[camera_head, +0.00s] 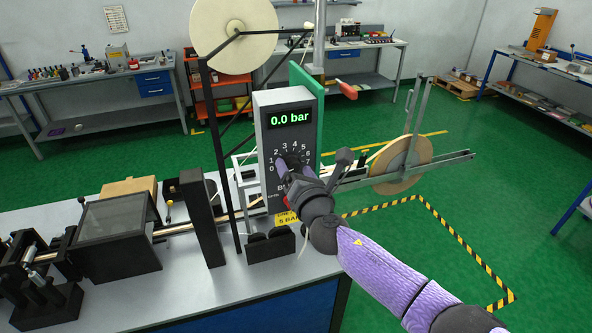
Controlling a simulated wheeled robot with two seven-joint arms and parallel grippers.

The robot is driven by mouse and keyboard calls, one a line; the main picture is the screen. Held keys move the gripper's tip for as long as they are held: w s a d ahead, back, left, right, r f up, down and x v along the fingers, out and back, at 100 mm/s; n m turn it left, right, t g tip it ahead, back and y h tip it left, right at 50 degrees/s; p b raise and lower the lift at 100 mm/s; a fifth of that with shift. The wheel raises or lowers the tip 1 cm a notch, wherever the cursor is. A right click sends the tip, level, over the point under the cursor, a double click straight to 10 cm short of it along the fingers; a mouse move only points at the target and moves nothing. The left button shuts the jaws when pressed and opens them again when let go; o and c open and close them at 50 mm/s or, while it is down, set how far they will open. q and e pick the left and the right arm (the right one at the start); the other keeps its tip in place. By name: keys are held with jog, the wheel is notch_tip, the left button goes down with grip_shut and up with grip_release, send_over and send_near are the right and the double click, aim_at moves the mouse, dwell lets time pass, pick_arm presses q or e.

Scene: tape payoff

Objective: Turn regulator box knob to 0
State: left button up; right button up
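The regulator box (264,132) is a dark grey upright box. Its lit green display (290,118) reads 0.0 bar. Below it is a dial scale (284,148) with white numbers from 0 to 7. The knob at the middle of the scale is mostly hidden by my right gripper and hard to tell from it. My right gripper (284,165) is at the knob, its arm coming in from the lower right. Whether its fingers are closed on the knob cannot be made out. My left gripper is not in view.
A black-framed machine (118,235) fills the left of the grey bench (225,283). A yellow label (287,219) sits below the box. A second reel (401,165) is on the right. Green floor lies open beyond.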

jog(key=shift+s+d+r+p, duration=0.1)
jog(key=shift+s+d+p, duration=0.05)
jog(key=shift+s+p, duration=0.2)
jog(key=v, duration=0.9)
jog(key=shift+p, duration=0.45)
